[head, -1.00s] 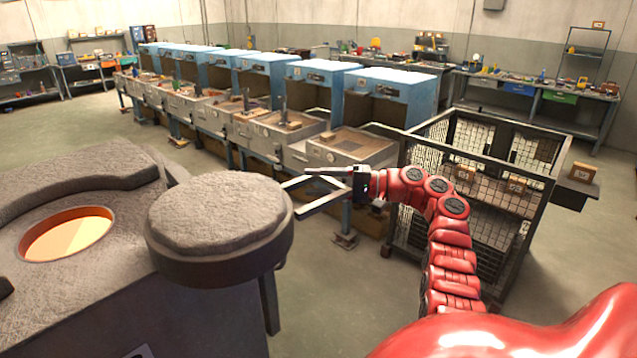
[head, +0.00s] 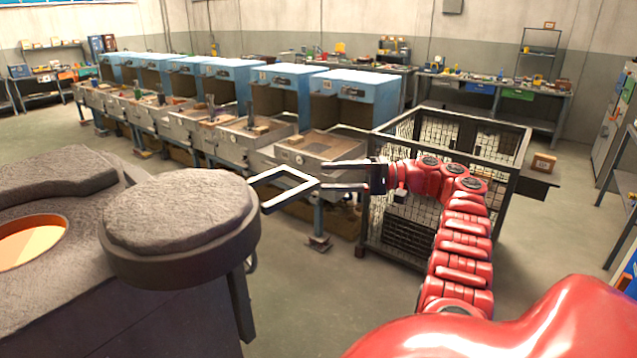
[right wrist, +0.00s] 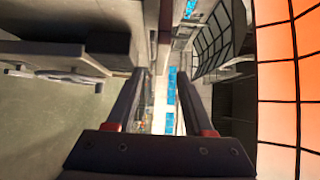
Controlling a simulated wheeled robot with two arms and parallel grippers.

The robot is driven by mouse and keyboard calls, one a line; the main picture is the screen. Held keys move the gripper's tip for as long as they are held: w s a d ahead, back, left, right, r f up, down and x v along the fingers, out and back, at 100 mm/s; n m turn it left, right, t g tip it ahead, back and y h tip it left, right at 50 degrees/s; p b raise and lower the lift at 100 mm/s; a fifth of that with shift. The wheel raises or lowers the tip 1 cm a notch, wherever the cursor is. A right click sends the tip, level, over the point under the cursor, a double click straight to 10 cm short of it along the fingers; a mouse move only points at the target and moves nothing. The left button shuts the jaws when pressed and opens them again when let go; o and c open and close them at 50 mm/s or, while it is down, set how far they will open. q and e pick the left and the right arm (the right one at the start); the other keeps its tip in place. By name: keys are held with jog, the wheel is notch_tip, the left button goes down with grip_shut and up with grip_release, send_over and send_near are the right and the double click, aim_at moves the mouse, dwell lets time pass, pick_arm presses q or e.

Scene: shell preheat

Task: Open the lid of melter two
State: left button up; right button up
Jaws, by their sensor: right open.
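The melter (head: 60,285) is a dark grey block at the left in the head view, with a round glowing orange opening (head: 30,241) on top. Its thick round grey lid (head: 178,212) is swung aside to the right, clear of the opening. A pale angular loop handle (head: 292,187) sticks out from the lid's right side. I see no number on this melter. My right gripper (head: 322,176) is open and empty, its fingertips just right of the handle's outer end. Its open fingers also show in the right wrist view (right wrist: 160,78). My left gripper is not in view.
A wire mesh cage (head: 440,190) stands behind my right arm. A row of blue-hooded stations (head: 355,95) runs along the back left. Workbenches (head: 495,100) line the far wall.

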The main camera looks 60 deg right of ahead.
jog(key=shift+s+d+r, duration=0.1)
jog(key=shift+s+d, duration=0.05)
jog(key=shift+s, duration=0.3)
dwell(0.3)
